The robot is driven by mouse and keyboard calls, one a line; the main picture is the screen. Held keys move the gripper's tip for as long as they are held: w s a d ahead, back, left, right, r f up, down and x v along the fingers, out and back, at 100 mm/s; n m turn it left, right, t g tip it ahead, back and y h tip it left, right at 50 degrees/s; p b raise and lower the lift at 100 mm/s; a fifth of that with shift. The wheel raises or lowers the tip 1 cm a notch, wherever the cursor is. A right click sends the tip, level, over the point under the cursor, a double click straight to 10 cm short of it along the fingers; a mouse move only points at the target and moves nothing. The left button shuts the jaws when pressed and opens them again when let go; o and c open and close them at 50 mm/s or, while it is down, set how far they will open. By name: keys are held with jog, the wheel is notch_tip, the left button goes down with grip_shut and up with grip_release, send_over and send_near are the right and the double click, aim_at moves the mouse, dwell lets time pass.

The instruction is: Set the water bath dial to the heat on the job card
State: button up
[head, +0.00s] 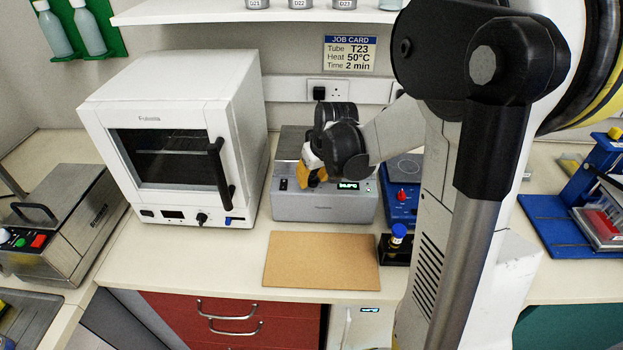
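The job card (349,53) on the back wall reads Tube T23, Heat 50°C, Time 2 min. The water bath (300,208) is the grey metal box in the middle of the bench. Its front has a small switch (284,184) at left and a lit display (349,186) at right; the display's digits are too small to read surely. My gripper (311,181), with orange-yellow fingers, is at the bath's front between switch and display, where a dark dial partly shows. The fingers cover most of the dial, so their grip on it cannot be made out.
A white oven (180,100) stands close on the bath's left. A blue hotplate (402,200) and a dark holder with a blue-capped tube (397,240) are to the right. A brown board (321,260) lies in front of the bath. A shelf (230,15) hangs above.

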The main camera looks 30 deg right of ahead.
grip_shut()
jog(key=m+h, duration=0.1)
jog(key=m, duration=0.2)
jog(key=m+g+h, duration=0.1)
jog(key=m, duration=0.2)
jog(key=m+g, duration=0.1)
jog(key=m, duration=0.2)
jog(key=m+h, duration=0.1)
jog(key=m, duration=0.2)
jog(key=shift+g+h+b, duration=0.3)
jog(key=shift+g+b, duration=0.1)
jog(key=shift+m, duration=0.3)
dwell(0.4)
